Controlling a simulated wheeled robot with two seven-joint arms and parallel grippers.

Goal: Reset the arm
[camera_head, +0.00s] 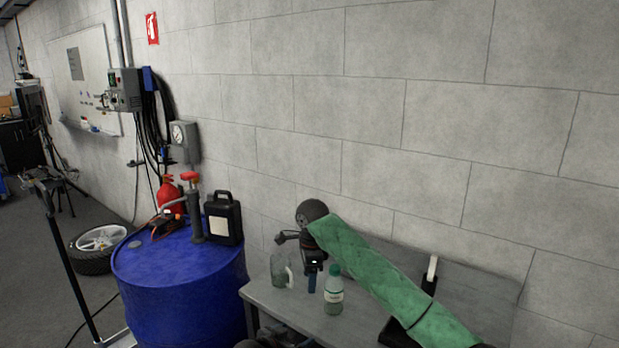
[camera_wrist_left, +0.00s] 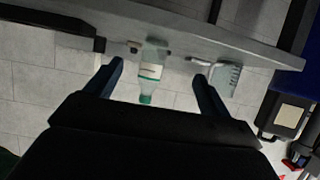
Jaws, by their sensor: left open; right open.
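My right gripper (camera_head: 312,280) hangs at the end of my green-sleeved arm, over the grey table (camera_head: 262,296), between a glass mug and a bottle. It is open and holds nothing that I can see. My left gripper (camera_head: 272,336) is low at the bottom edge of the head view, in front of the table, and mostly cut off. In the left wrist view my left gripper (camera_wrist_left: 158,71) has its two blue fingers apart, with nothing gripped. The bottle shows beyond and between them.
The clear green-capped bottle (camera_head: 334,292) and the glass mug (camera_head: 281,272) stand on the table. A block wall stands behind.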

